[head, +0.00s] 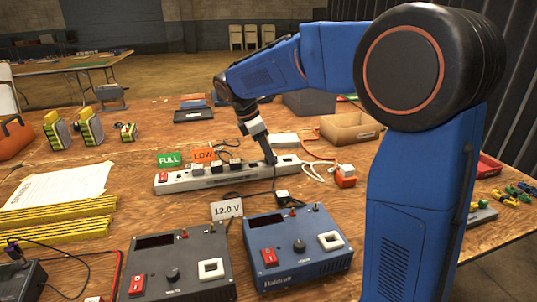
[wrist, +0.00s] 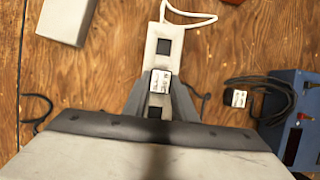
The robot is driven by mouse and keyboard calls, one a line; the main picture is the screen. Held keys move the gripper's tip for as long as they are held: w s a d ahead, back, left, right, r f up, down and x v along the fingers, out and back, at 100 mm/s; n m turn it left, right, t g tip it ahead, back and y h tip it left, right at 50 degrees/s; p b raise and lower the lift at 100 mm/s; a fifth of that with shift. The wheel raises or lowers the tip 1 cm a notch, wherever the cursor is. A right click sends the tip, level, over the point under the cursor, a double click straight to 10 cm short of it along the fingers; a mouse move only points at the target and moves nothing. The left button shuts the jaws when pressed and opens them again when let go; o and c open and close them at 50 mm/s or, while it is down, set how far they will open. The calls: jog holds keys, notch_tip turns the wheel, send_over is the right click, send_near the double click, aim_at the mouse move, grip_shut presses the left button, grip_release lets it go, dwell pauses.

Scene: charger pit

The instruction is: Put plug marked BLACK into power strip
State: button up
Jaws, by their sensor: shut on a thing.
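The long white power strip (head: 215,181) lies across the middle of the table, with several dark plugs standing along its middle. My gripper (head: 270,160) points down at the strip's right part. In the wrist view my gripper (wrist: 160,95) is shut on a plug (wrist: 161,81) with a pale label, whose print is too small to read. This plug is over the power strip (wrist: 159,62), between two dark square sockets. I cannot tell whether it is seated or just above. A loose plug (head: 282,196) with a pale top lies in front of the strip; it also shows in the wrist view (wrist: 238,97).
FULL (head: 169,160) and LOW (head: 203,154) signs stand behind the strip. An orange plug (head: 345,176) lies right of it. A cardboard box (head: 350,130) is behind.

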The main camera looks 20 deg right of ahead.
jog(key=o, duration=1.4)
jog(key=shift+o, duration=0.2)
jog(key=shift+r, duration=3.75)
